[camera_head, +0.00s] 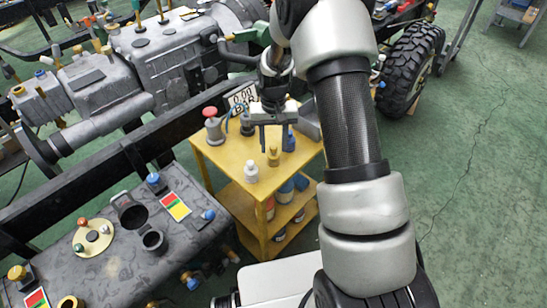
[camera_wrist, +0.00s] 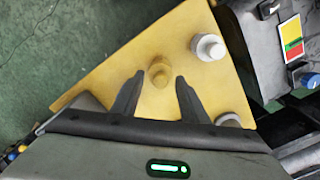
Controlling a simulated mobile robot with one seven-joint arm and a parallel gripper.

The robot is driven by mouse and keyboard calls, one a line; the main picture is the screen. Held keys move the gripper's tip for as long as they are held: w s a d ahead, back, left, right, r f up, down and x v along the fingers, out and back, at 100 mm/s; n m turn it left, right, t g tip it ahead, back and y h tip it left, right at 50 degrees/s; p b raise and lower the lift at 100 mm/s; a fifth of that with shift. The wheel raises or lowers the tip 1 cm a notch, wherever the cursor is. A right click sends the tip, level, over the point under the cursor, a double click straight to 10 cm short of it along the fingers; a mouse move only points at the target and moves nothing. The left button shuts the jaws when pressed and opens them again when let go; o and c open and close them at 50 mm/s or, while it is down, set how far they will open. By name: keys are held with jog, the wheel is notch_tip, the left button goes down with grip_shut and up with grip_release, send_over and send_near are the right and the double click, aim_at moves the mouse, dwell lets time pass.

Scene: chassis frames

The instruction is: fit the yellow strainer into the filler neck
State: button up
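The yellow strainer (camera_head: 273,156) stands on the top of the yellow cart, close to the same colour as the cart. In the wrist view the strainer (camera_wrist: 160,74) lies between and slightly beyond my two fingertips. My gripper (camera_head: 265,148) is open and empty, pointing down above the cart top; it also shows in the wrist view (camera_wrist: 159,77). I cannot tell how high the fingertips are above the strainer. A short open neck (camera_head: 153,241) with a dark mouth stands on the grey tank (camera_head: 110,267), and a wider dark opening (camera_head: 132,217) is beside it. I cannot tell which is the filler neck.
A white bottle (camera_head: 251,172) stands near the strainer, also in the wrist view (camera_wrist: 208,47). A red-topped grey container (camera_head: 213,125) and a blue item (camera_head: 290,141) share the yellow cart (camera_head: 223,157). A dark chassis rail (camera_head: 75,178) runs behind the tank.

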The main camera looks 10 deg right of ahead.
jog(key=shift+c, duration=0.4)
grip_shut()
jog(key=shift+r, duration=0.1)
